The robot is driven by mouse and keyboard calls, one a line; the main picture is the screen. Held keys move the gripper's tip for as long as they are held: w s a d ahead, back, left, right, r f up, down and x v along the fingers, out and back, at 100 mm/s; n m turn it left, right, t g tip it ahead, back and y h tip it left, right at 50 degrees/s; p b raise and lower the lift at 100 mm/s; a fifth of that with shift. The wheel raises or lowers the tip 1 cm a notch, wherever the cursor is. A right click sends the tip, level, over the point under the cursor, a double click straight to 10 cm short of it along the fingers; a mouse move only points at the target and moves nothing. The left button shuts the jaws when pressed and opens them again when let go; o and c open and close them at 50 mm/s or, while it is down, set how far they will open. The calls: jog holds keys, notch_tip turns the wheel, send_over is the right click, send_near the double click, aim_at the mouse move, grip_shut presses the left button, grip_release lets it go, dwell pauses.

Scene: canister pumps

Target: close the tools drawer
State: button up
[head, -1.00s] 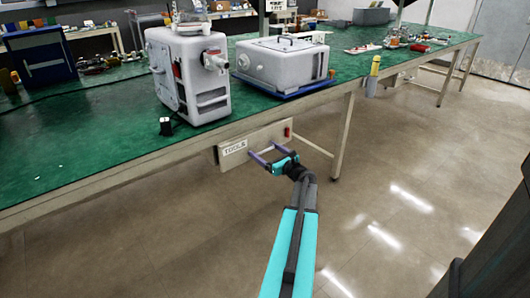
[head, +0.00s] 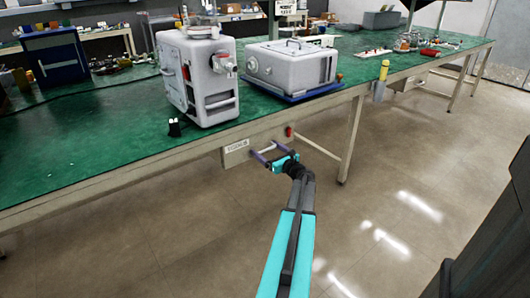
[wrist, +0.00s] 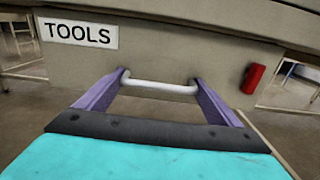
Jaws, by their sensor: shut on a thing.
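The tools drawer (head: 234,157) hangs under the green workbench in the head view, with a pale front and a "TOOLS" label. The label (wrist: 78,33) is clear in the wrist view. The drawer's white bar handle (wrist: 158,88) crosses the middle of the wrist view. My gripper (head: 267,154) is at the drawer front; its two purple fingers (wrist: 160,85) are shut on the handle, one at each end of the bar. The drawer front is close under the bench edge; I cannot tell how large any gap behind it is.
A red block (wrist: 253,78) is on the drawer front's right side. A bench leg (head: 350,140) stands right of the drawer. A white pump unit (head: 200,78) and a lower white case (head: 290,66) stand on the bench (head: 90,150).

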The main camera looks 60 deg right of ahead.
jog(key=shift+w+r, duration=0.15)
jog(key=shift+w, duration=0.2)
jog(key=o, duration=1.3)
jog(key=shift+o, duration=0.3)
jog(key=shift+w, duration=0.1)
jog(key=shift+a, duration=0.1)
jog(key=p+v, duration=0.1)
jog(key=v, duration=1.3)
jog(key=shift+s+d, duration=0.3)
jog(key=shift+s, duration=0.05)
